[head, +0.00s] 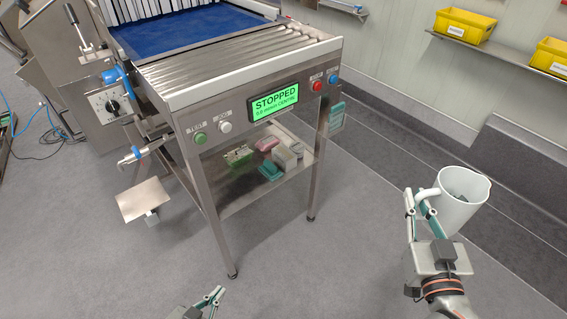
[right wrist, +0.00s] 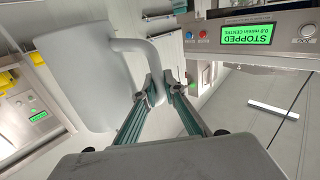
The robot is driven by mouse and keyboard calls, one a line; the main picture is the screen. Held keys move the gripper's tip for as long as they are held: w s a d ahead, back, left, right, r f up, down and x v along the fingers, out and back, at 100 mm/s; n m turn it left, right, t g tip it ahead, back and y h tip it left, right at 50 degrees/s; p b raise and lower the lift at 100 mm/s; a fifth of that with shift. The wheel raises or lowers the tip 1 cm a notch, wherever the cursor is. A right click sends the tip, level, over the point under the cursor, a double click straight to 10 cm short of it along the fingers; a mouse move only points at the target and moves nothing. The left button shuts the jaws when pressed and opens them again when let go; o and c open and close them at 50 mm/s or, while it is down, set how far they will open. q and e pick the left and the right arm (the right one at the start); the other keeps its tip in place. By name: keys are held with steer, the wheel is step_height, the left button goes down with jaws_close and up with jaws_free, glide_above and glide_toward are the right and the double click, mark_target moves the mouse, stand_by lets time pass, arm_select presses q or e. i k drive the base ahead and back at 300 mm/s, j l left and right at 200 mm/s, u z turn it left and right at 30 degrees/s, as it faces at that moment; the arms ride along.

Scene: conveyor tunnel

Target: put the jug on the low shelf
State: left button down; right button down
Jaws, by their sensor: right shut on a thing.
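My right gripper (head: 421,200) is shut on the jug's handle. In the right wrist view the jug (right wrist: 85,80) fills the left side, and the gripper's fingers (right wrist: 160,90) close around the handle. The low shelf (head: 262,185) is the steel plate under the conveyor table, between its legs. My left gripper (head: 205,298) is at the bottom edge of the head view, over the floor, with its fingertips only partly seen and nothing clear between them.
Several items, including green brushes (head: 238,155) and a light box (head: 286,156), stand on the back of the shelf; its front part looks bare. The conveyor legs (head: 312,190) flank the opening. A steel plate (head: 144,199) juts out at left. Floor in front is clear.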

mark_target(219, 189)
steer(key=j+z, duration=0.9)
steer(key=j, duration=0.25)
steer(key=k+j+z, duration=0.2)
steer(key=j, duration=0.3)
steer(key=j+z, duration=0.25)
steer(key=j, duration=0.25)
steer(key=k+j, duration=0.1)
steer(key=j, duration=0.3)
steer(key=k+j, duration=0.15)
steer(key=j, duration=0.25)
steer(key=k+j+z, duration=0.1)
steer(key=j, duration=0.3)
steer(key=k+j, duration=0.15)
steer(key=j, duration=0.2)
steer(key=k+j, duration=0.15)
steer(key=j, duration=0.25)
steer(key=k+j, duration=0.1)
steer(key=j, duration=0.3)
steer(key=k+j+z, duration=0.1)
steer(key=j, duration=0.25)
steer(key=i+l, duration=0.25)
steer(key=l, duration=0.15)
